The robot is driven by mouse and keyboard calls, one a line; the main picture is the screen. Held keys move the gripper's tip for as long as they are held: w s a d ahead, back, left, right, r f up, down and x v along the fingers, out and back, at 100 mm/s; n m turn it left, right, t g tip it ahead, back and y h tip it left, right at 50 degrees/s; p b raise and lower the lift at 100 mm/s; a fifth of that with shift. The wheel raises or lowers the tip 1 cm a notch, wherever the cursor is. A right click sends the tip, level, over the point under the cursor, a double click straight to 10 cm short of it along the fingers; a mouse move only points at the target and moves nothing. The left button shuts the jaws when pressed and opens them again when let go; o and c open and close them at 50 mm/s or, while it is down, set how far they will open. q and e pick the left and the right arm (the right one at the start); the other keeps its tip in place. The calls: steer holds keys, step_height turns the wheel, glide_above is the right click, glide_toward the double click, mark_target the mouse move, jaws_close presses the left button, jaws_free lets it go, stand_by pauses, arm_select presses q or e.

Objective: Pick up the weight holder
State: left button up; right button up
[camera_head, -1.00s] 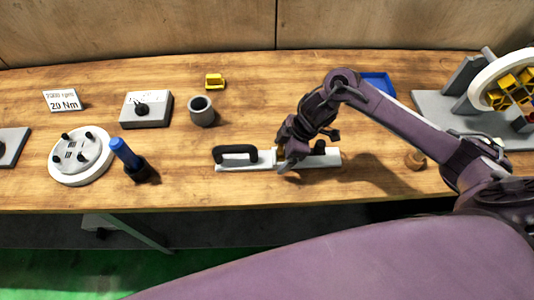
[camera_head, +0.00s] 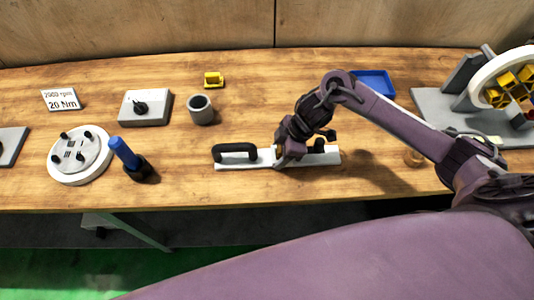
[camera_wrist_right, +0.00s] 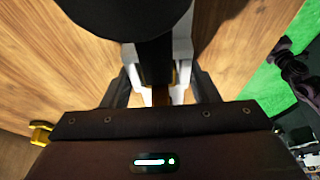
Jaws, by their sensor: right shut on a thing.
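The item I take to be the weight holder (camera_head: 262,160) is a long light-grey bar with a black loop handle at its left end and a dark knob toward its right end. It lies along the table near the front edge. My right gripper (camera_head: 284,159) comes down on the middle of the bar and is shut on it. In the right wrist view my right gripper (camera_wrist_right: 166,95) has its fingers on either side of the pale bar (camera_wrist_right: 182,48). A large dark round part covers much of the bar there. My left gripper is not in view.
Left of the bar are a blue-handled tool (camera_head: 125,153), a white round plate (camera_head: 64,174), a grey cup (camera_head: 201,117) and a grey box (camera_head: 155,113). Behind are a yellow block (camera_head: 213,80) and blue tray (camera_head: 374,82). A wheel fixture (camera_head: 430,103) stands at right.

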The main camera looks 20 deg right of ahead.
steer(key=shift+w+r, duration=0.15)
steer(key=shift+r, duration=0.1)
